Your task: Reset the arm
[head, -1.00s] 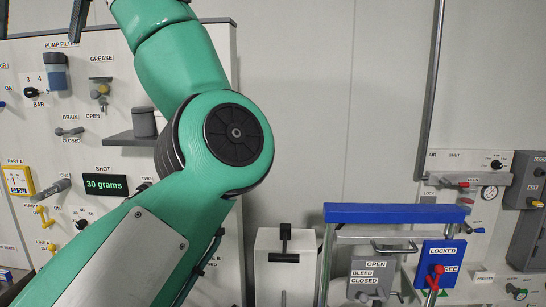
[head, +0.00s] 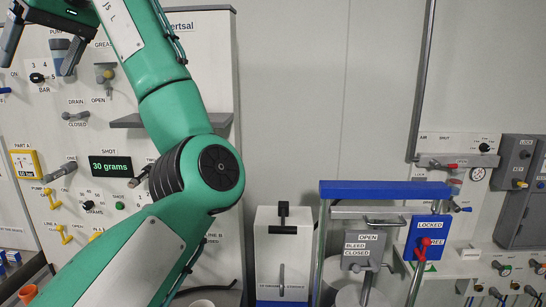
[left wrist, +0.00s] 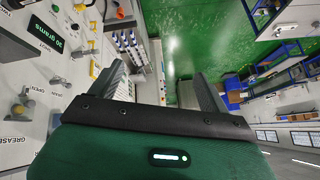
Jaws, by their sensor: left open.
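My left arm (head: 165,95) is green and comes in from the lower left. It bends at a round elbow joint and rises to the top left. My left gripper (head: 40,50) is in the top left corner, in front of the upper part of the white metering panel (head: 140,225), partly cut off by the frame edge. In the left wrist view the two fingers of the left gripper (left wrist: 162,92) stand wide apart with nothing between them. The arm hides part of the panel and its shelf. My right gripper is not in view.
The panel bears a green "30 grams" display (head: 110,166), a yellow-framed gauge (head: 25,164), valves and knobs. To the right stand a white box with a black handle (head: 283,218) and a blue-topped frame (head: 385,190) with a red lever (head: 425,243). The wall between is bare.

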